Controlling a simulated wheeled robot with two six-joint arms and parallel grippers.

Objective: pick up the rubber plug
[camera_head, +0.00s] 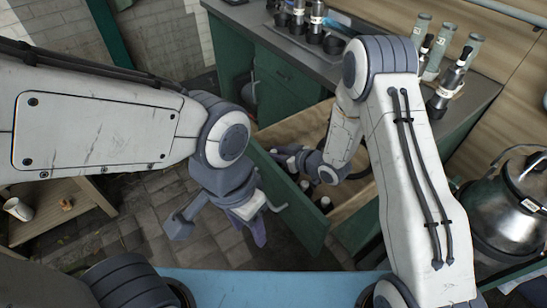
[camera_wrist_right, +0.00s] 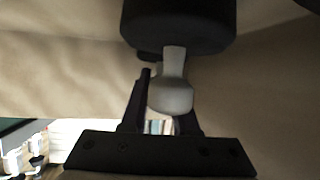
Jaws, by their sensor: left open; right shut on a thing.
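My right gripper (camera_head: 292,156) is over the open green drawer (camera_head: 293,196). In the right wrist view its dark fingers (camera_wrist_right: 165,112) are shut on a grey knob-ended piece (camera_wrist_right: 172,88). A wide dark block (camera_wrist_right: 178,25) sits at the upper end of this piece. I cannot tell for certain whether this is the rubber plug, and no other plug can be made out. My left gripper (camera_head: 226,222) is open and empty, in front of the drawer's left side.
Small dark bottles (camera_head: 325,204) stand in the drawer. Several bottles (camera_head: 450,78) stand on the grey counter (camera_head: 350,66) above it. A shiny metal churn (camera_head: 507,215) is at the right. A wooden table with a white cup (camera_head: 18,209) is at the left.

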